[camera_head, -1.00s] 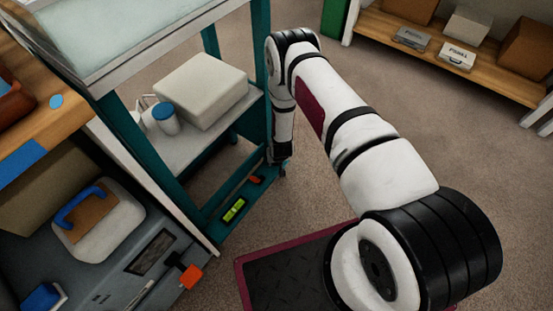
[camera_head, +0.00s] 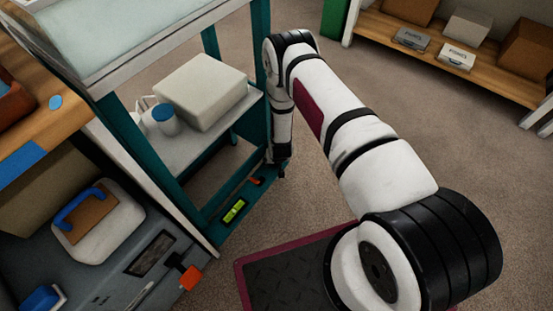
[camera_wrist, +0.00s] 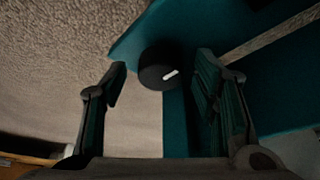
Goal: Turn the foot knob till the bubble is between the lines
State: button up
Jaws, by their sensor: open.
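The foot knob (camera_wrist: 160,66) is a round black knob with a white mark, at the corner of the teal frame in the wrist view. My gripper (camera_wrist: 160,78) is open, with one finger on each side of the knob in the picture; I see no clear contact. In the head view my gripper (camera_head: 279,168) is small and dark by the frame's lower corner, and the knob is not clearly visible there. The yellow-green level vial (camera_head: 234,211) lies on the teal lower rail (camera_head: 222,226). Its bubble and lines are too small to read.
A shelf (camera_head: 188,150) in the teal frame holds a pale box (camera_head: 201,91) and a blue-lidded jar (camera_head: 164,118). A small orange piece (camera_head: 256,181) lies on the rail. Carpet beyond is clear.

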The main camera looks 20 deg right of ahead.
jog(key=v, duration=1.2)
dwell(0.3)
